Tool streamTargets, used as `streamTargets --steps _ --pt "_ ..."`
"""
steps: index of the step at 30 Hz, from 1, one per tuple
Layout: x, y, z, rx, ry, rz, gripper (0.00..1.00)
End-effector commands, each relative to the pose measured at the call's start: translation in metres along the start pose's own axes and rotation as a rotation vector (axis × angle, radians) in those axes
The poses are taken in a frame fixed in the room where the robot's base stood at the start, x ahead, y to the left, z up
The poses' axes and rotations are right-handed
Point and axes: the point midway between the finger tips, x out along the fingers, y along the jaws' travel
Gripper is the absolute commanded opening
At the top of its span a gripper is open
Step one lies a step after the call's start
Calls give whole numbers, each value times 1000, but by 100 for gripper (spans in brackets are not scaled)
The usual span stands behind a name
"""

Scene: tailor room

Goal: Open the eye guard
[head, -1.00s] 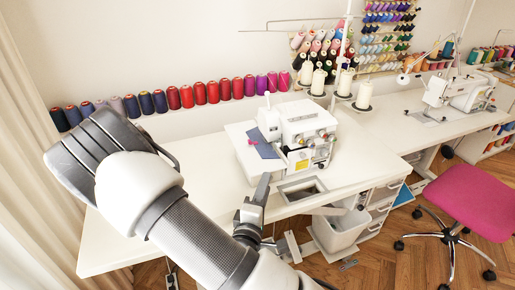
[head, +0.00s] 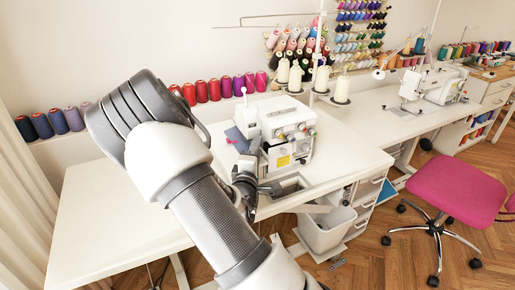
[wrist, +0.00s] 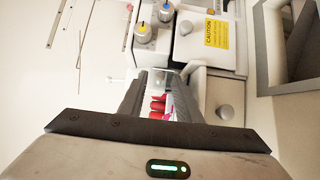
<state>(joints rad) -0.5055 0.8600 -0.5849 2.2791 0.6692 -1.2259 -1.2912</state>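The white sewing machine (head: 285,130) stands on the table, with a yellow caution label on its front. In the wrist view its front (wrist: 210,45) appears turned sideways. My gripper (head: 262,186) is at the machine's front left lower side. In the wrist view my gripper (wrist: 162,82) has a gap between its fingers. A small clear pane, seemingly the eye guard (wrist: 168,77), shows at the fingertips. Small red parts show between the fingers; I cannot tell what they belong to. Contact with the guard cannot be made out.
The white table (head: 110,215) has free room at left. A waste bin (head: 325,230) and a pink chair (head: 455,190) are at lower right.

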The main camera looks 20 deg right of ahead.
Motion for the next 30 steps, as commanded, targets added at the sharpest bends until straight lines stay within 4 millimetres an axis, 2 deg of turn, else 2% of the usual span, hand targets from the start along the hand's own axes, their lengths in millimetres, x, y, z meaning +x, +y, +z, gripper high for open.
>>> streamTargets --steps 6,14,20,26,30 --pt "15 0 0 -1 0 0 31" --pt "16 0 0 -1 0 -1 31" --pt "16 0 0 0 0 -1 0" --pt "16 -1 2 -2 14 0 0" --pt "17 -1 9 -4 84 3 0"
